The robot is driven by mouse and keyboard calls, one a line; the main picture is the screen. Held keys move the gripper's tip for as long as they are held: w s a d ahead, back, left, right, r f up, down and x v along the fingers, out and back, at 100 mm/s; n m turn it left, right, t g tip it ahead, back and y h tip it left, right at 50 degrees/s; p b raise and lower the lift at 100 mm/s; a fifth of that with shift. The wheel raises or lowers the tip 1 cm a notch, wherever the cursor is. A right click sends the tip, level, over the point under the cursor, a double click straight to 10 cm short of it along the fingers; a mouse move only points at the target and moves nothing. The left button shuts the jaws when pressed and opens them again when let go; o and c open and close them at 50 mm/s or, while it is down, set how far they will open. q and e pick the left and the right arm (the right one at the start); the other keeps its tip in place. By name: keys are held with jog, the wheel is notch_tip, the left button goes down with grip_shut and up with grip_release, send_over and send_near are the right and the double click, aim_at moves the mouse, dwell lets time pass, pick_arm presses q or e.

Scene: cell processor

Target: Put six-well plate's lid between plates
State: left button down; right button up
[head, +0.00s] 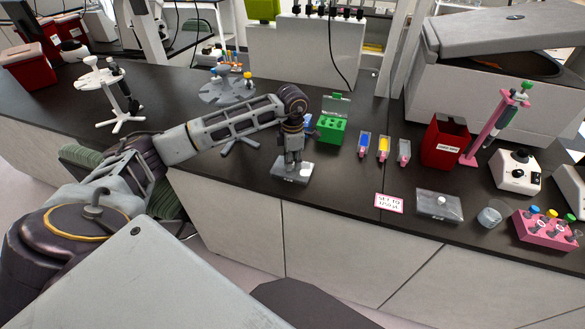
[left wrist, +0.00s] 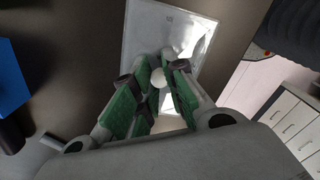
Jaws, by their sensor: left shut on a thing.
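My left gripper (head: 293,160) points straight down over a clear, flat six-well plate lid (head: 300,176) near the front of the dark bench. In the left wrist view, the green-padded fingers of this gripper (left wrist: 157,90) are closed around the white round knob (left wrist: 159,78) of the lid (left wrist: 150,25). Whether a plate is directly under the lid, or whether the lid is lifted, I cannot tell. A second clear plate (head: 425,207) with a white knob on top lies farther right on the bench. My right gripper is not in view.
A pink-edged sign (head: 389,203) lies between the two plate spots. Behind are a green box (head: 331,130), several small coloured holders and a red bin (head: 444,142). A beaker (head: 492,213) and pink tube rack (head: 545,230) stand right. Bare bench lies around (head: 345,185).

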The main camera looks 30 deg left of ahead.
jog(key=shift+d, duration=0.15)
pick_arm(q)
jog(key=shift+r, duration=0.35)
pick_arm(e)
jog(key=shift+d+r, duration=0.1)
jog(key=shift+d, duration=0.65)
